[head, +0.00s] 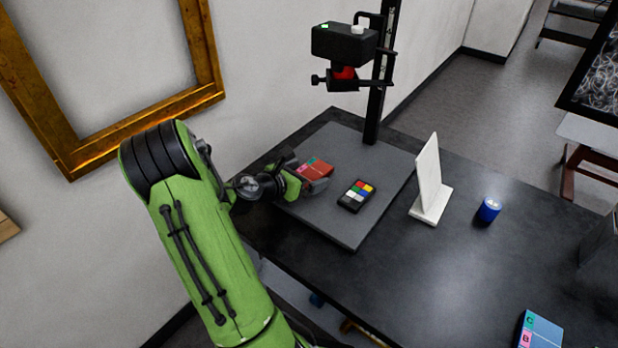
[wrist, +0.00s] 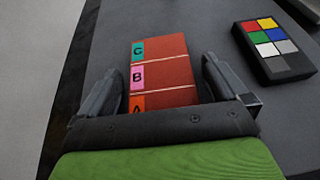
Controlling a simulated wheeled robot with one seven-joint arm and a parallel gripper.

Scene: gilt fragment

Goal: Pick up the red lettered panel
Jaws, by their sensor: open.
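The red lettered panel (wrist: 165,68) lies on the grey board, with coloured tabs lettered C, B and A down its left side in the wrist view. Its near end is hidden behind my gripper's body. In the head view the red panel (head: 316,168) shows just beyond my gripper (head: 306,178). My gripper (wrist: 174,85) is open in the wrist view, with one finger on each side of the panel. I cannot tell how high the fingers are above the board.
A colour-patch block (wrist: 274,48) lies right of the panel, on the grey board (head: 345,225). A black stand (head: 378,95) with a camera head rises behind. A white upright plate (head: 428,180), a blue cylinder (head: 489,210) and a blue lettered panel (head: 541,330) are farther right.

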